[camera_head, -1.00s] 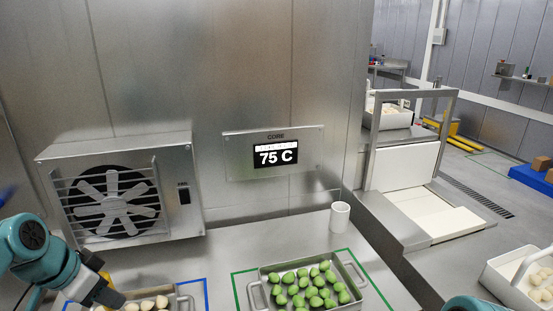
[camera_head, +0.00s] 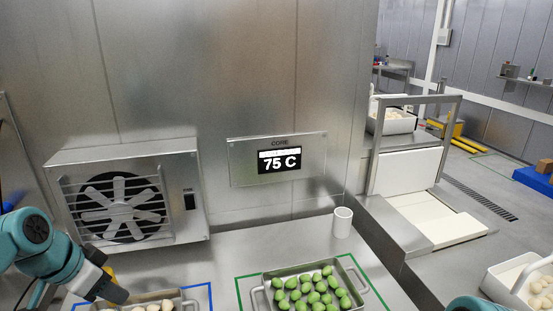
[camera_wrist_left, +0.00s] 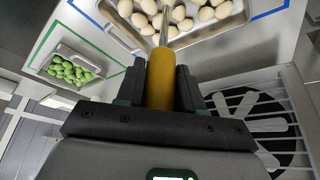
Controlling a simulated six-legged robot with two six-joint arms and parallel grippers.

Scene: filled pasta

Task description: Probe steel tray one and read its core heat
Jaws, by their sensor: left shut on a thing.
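My left gripper (camera_head: 116,290) is shut on a yellow-handled probe (camera_wrist_left: 160,80). Its metal rod points into a steel tray (camera_head: 185,298) of pale round pasta (camera_wrist_left: 188,24), inside a blue outline. I cannot tell how deep the tip sits. The head view shows only part of this tray, at the bottom edge. A second steel tray (camera_head: 258,299) of green pasta (camera_head: 310,290) stands inside a green outline to the right. The CORE display (camera_head: 279,161) on the wall reads 75 C. My right gripper is out of view.
A fan unit (camera_head: 125,200) stands behind the pale pasta's tray. A white cup (camera_head: 342,222) stands near the counter's right edge. A white crate (camera_head: 515,275) of pale pieces is at lower right.

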